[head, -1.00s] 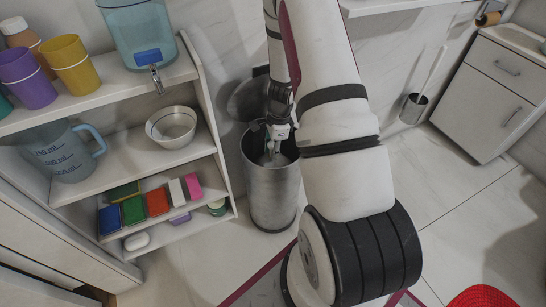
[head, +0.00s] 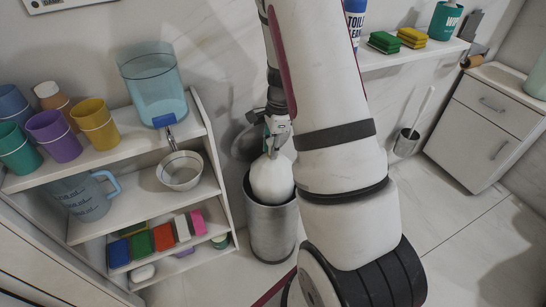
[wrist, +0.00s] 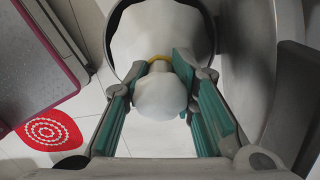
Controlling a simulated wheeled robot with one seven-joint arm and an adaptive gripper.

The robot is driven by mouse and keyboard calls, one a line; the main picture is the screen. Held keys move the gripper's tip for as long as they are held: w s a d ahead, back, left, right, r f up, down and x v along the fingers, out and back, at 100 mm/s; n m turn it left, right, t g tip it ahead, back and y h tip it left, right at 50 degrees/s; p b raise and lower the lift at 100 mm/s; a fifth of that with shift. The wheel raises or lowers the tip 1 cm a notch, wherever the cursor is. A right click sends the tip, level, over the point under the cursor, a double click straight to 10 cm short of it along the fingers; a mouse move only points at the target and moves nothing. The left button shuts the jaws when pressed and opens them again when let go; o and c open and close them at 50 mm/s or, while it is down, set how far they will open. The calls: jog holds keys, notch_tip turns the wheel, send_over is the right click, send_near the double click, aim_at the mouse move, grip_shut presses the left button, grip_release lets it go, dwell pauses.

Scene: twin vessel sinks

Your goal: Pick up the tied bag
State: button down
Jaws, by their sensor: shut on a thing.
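The tied bag (head: 271,180) is white and bulges up out of the metal bin (head: 271,229). Its lower part is still inside the bin's rim. My gripper (head: 272,150) is above the bin, at the top of the bag. In the wrist view, my gripper (wrist: 157,82) has its teal-padded fingers on both sides of the bag's neck, which has a yellow tie (wrist: 159,59). The bag's knotted top (wrist: 160,97) sticks up between the fingers, and the bag's body (wrist: 165,35) lies beyond.
A white shelf unit (head: 215,150) with cups, a jug, a bowl and sponges stands close left of the bin. A toilet brush holder (head: 406,143) and a white cabinet (head: 490,120) are to the right. A red mat (wrist: 50,131) lies on the floor.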

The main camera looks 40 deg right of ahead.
notch_tip(320, 180, up, 8)
jog(key=shift+r+p, duration=0.1)
jog(key=shift+p, duration=1.15)
jog(key=shift+s+r+p, duration=0.2)
jog(key=shift+r+p, duration=1.1)
jog(key=shift+r, duration=0.05)
